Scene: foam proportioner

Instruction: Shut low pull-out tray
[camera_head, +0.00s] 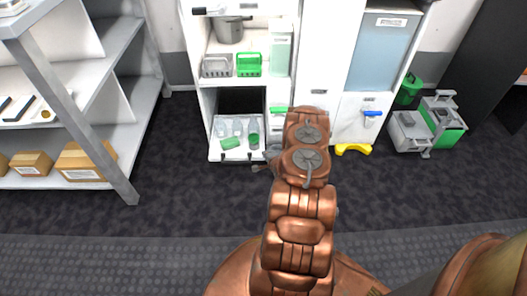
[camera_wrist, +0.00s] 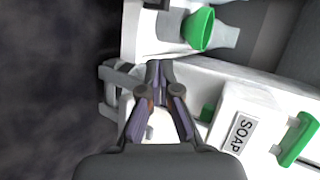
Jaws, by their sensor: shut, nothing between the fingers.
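The low pull-out tray (camera_head: 232,156) stands out from the bottom of the white cabinet in the head view, with clear bottles and green items in it. A dark opening shows above and behind it. My gripper (camera_head: 268,162) is low at the tray's front right corner, partly hidden by my arm. In the wrist view my gripper (camera_wrist: 154,72) has its fingers together and empty, close to a white edge that looks like the tray (camera_wrist: 143,35). I cannot tell whether they touch. A green funnel-shaped piece (camera_wrist: 201,28) lies in that tray.
A white box marked SOAP (camera_wrist: 240,125) and a green handle (camera_wrist: 296,139) are right of the fingers. A grey shelf rack (camera_head: 125,178) stands left. Grey and green equipment (camera_head: 425,125) sits on the floor at right. Dark floor in front of the tray is clear.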

